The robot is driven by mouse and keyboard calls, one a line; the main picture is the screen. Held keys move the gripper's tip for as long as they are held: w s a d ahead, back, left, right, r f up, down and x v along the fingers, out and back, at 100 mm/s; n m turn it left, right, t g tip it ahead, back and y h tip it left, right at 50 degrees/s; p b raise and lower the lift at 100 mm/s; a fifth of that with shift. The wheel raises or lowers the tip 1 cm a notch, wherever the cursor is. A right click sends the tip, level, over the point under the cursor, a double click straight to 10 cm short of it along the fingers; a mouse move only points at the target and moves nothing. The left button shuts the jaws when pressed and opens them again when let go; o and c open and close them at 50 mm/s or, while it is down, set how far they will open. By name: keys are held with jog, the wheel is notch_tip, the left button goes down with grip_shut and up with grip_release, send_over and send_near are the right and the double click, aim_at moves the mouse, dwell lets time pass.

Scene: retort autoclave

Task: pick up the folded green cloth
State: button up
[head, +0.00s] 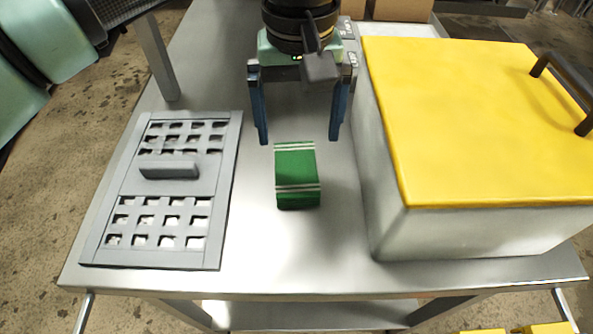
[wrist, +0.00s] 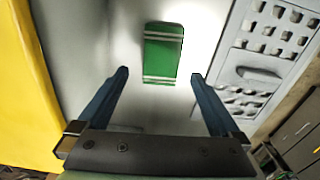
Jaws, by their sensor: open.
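The folded green cloth (head: 296,170) is a small block with white stripes near both ends. It lies on the metal table, between a grey grid panel and a yellow-lidded box. My gripper (head: 299,140) has two blue fingers spread wide apart. It is open and empty, above the table and just behind the cloth in the head view. In the wrist view the cloth (wrist: 163,54) lies ahead of the fingertips of my gripper (wrist: 158,75), roughly centred between them. Nothing hides the cloth.
The grey grid panel (head: 121,197) with a raised handle lies left of the cloth. The large box with a yellow lid (head: 460,120) and black handle stands close on the right. The metal table (head: 250,278) is bare in front of the cloth.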

aim_at(296, 166)
jog(key=f, duration=0.4)
jog(key=f+b, duration=0.1)
jog(key=f, duration=0.3)
jog(key=shift+w+a+f, duration=0.1)
jog(key=shift+a+f, duration=0.1)
jog(key=shift+f, duration=0.15)
jog(key=shift+c, duration=0.3)
jog(key=c, duration=1.1)
jog(key=shift+r+p, duration=0.7)
jog(key=shift+r, duration=4.4)
